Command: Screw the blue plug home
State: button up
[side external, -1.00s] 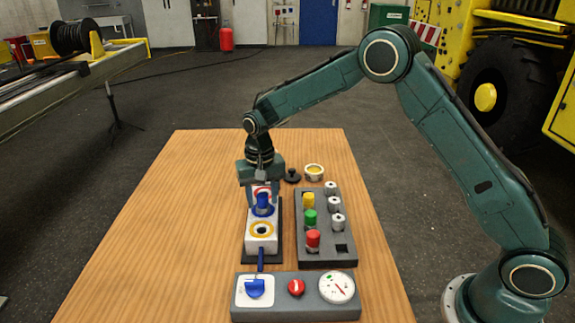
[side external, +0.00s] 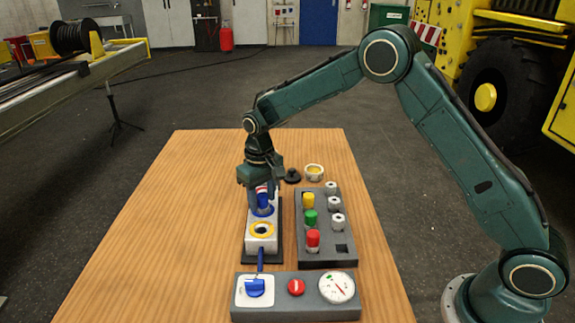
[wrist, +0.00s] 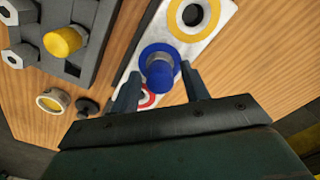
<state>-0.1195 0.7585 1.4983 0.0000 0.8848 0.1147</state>
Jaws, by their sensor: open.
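The blue plug (side external: 263,201) stands upright in the blue-ringed port of the white manifold block (side external: 257,244). It also shows in the wrist view (wrist: 160,75), with a blue ring around its base. My gripper (side external: 262,195) is above the block, pointing down. In the wrist view my gripper (wrist: 160,88) is open, with one finger on each side of the blue plug and gaps between the fingers and the plug. The yellow-ringed port (side external: 262,230) in front of it is empty. A red ring (wrist: 147,98) is partly hidden behind the left finger.
A dark rack (side external: 326,252) to the right holds yellow, green and red plugs and several metal fittings. A control panel (side external: 315,311) with a blue lever, red knob and gauge lies in front. The table's left side is clear.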

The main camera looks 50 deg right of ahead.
jog(key=shift+c, duration=0.4)
grip_shut()
jog(key=shift+m, duration=1.1)
jog(key=c, duration=0.5)
grip_release()
grip_shut()
jog(key=shift+m, duration=0.4)
jog(key=m, duration=0.4)
jog(key=shift+m, duration=0.3)
